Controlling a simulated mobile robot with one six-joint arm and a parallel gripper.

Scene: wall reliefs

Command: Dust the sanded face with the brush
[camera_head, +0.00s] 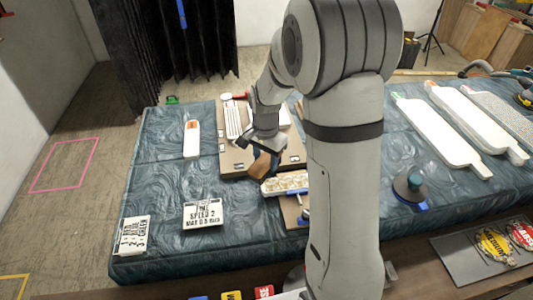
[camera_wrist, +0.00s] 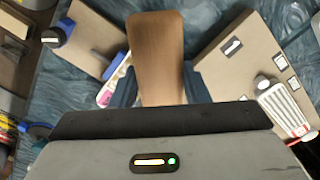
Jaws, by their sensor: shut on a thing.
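My gripper (camera_head: 266,148) is over the table, shut on the wooden handle of the brush (camera_head: 262,165). In the wrist view the brown handle (camera_wrist: 157,50) sticks out between the two dark fingers (camera_wrist: 160,90). The bristles cannot be made out. A brown board (camera_head: 235,160) with small white labels lies just behind and left of the gripper and carries a white ribbed piece with red (camera_head: 233,120). A speckled, light block (camera_head: 286,184) lies just in front of the brush. I cannot tell which surface is the sanded face.
Several long white paddle-shaped pieces (camera_head: 440,132) lie at the table's right. A blue-based round tool (camera_head: 409,186) stands right of my arm. Two text signs, one being (camera_head: 205,215), stand at front left. The cloth between is clear.

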